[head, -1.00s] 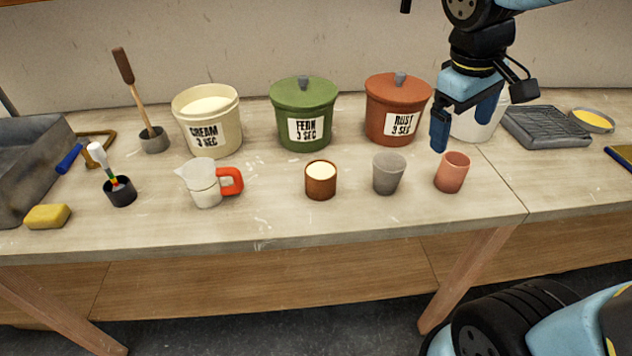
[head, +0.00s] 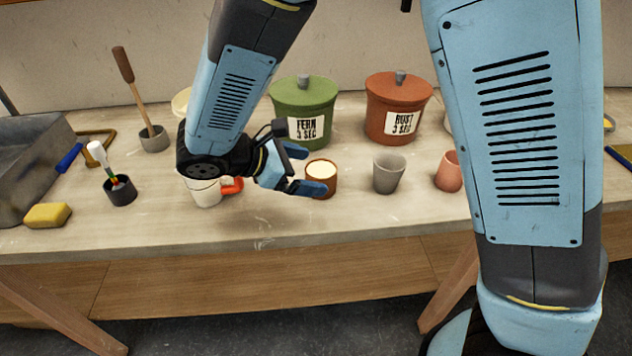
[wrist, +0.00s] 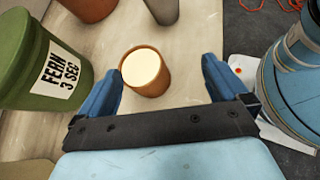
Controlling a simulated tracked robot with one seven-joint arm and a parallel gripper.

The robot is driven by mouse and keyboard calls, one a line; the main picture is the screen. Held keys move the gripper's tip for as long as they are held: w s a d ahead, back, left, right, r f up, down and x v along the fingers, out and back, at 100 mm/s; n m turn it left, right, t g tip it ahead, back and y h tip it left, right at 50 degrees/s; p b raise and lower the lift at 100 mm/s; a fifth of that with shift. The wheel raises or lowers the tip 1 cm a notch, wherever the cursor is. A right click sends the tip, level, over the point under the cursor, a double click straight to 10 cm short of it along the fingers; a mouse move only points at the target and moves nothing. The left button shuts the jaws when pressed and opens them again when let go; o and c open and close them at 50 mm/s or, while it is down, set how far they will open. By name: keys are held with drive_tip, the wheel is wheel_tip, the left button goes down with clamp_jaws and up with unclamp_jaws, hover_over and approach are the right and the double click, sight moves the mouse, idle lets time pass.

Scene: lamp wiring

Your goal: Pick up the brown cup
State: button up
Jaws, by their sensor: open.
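The brown cup (head: 321,174) stands upright on the bench, filled with something cream-coloured. My gripper (head: 312,171) is open and low on the cup's left side in the head view, with the near finger's tip overlapping the cup's left edge. In the wrist view the brown cup (wrist: 153,90) sits around the mouth of the open gripper (wrist: 162,70). It is closer to the left finger, with a wide gap to the right finger. Whether the left finger touches the cup I cannot tell.
A grey cup (head: 388,175) and a pink cup (head: 448,172) stand to the right. The green FERN pot (head: 303,105) and RUST pot (head: 397,110) are behind. My arm partly hides the measuring jug (head: 206,193) and the cream bucket (head: 181,101). The bench front is clear.

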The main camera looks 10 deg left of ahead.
sight(303, 202)
drive_tip(key=s+a+f+n+t, duration=0.1)
drive_tip(key=a, duration=0.1)
drive_tip(key=s+a+f+n+t, duration=0.1)
drive_tip(key=a+f, duration=0.1)
drive_tip(key=s+a+f+n+t, duration=0.1)
drive_tip(key=a, duration=0.1)
drive_tip(key=shift+s+a+f+n, duration=0.2)
drive_tip(key=shift+s+f+n, duration=0.05)
drive_tip(key=shift+s+n, duration=0.15)
drive_tip(key=x, duration=0.8)
drive_tip(key=shift+w, duration=0.15)
drive_tip(key=shift+w+r+x, duration=0.1)
drive_tip(key=shift+r+x, duration=0.05)
drive_tip(key=shift+x, duration=0.75)
drive_tip(key=shift+w+r+x, duration=0.1)
drive_tip(key=shift+r+x, duration=0.05)
drive_tip(key=shift+x, duration=0.75)
drive_tip(key=shift+w+r+x, duration=0.1)
drive_tip(key=shift+r+x, duration=0.05)
drive_tip(key=shift+x, duration=0.75)
drive_tip(key=shift+a, duration=0.1)
drive_tip(key=c, duration=1.3)
drive_tip(key=shift+r, duration=0.1)
